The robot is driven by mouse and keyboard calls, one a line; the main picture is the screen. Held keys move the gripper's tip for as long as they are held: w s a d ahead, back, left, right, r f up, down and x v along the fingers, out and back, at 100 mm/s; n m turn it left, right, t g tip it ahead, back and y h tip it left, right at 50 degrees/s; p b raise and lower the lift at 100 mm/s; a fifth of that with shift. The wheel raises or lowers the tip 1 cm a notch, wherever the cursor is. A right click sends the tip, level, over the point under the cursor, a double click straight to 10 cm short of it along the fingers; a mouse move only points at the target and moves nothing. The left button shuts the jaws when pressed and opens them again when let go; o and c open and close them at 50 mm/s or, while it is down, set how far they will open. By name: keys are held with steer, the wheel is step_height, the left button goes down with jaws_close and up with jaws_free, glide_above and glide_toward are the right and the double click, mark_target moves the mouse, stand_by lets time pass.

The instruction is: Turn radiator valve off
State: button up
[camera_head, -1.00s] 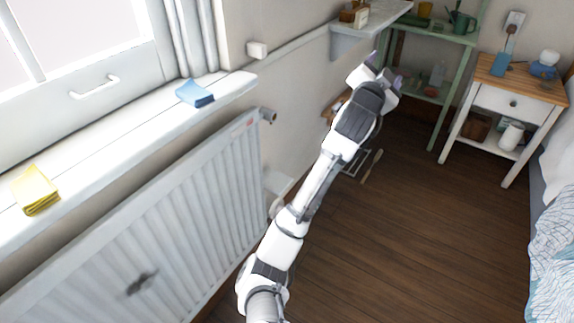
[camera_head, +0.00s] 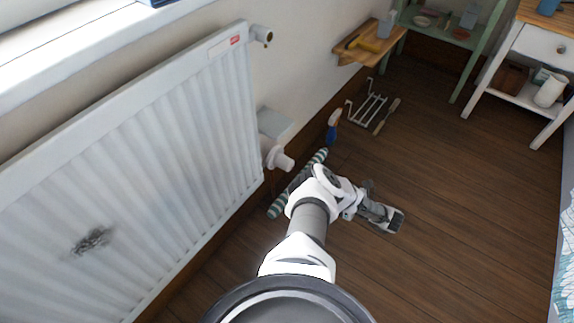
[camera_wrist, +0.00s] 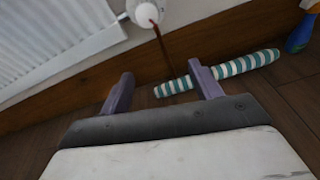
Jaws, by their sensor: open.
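The radiator (camera_head: 150,150) is a white ribbed panel on the wall at the left. Its white valve knob (camera_head: 284,162) sticks out at the lower right end. In the wrist view the knob (camera_wrist: 146,14) is at the top, cut by the frame edge, above a brown pipe (camera_wrist: 162,52). My gripper (camera_wrist: 161,72) is open and empty. Its two purple fingers point toward the wall below the knob, apart from it. In the head view my arm's end is over the floor to the right of the knob; the fingers are not clear there.
A green-and-white striped roll (camera_head: 275,209) lies on the floor along the wall, partly behind my arm. A blue bottle (camera_head: 333,128), a wire rack (camera_head: 368,110) and a low wooden shelf (camera_head: 365,50) are beyond it. Open wooden floor (camera_head: 460,190) is to the right.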

mark_target(291, 167)
steer(key=w+a+b, duration=0.1)
steer(key=w+a, duration=0.2)
steer(key=a, duration=0.1)
steer(key=w+a+r+y+b, duration=0.1)
steer(key=w+a+b, duration=0.1)
steer(key=a, duration=0.3)
steer(key=w+a+t+y+b, duration=0.1)
steer(key=w+a, duration=0.4)
steer(key=shift+w+a+r, duration=0.1)
steer(key=shift+a+r, duration=0.05)
steer(key=shift+r, duration=0.25)
steer(key=c, duration=1)
steer(key=shift+r+p, duration=0.1)
steer(key=shift+p, duration=0.2)
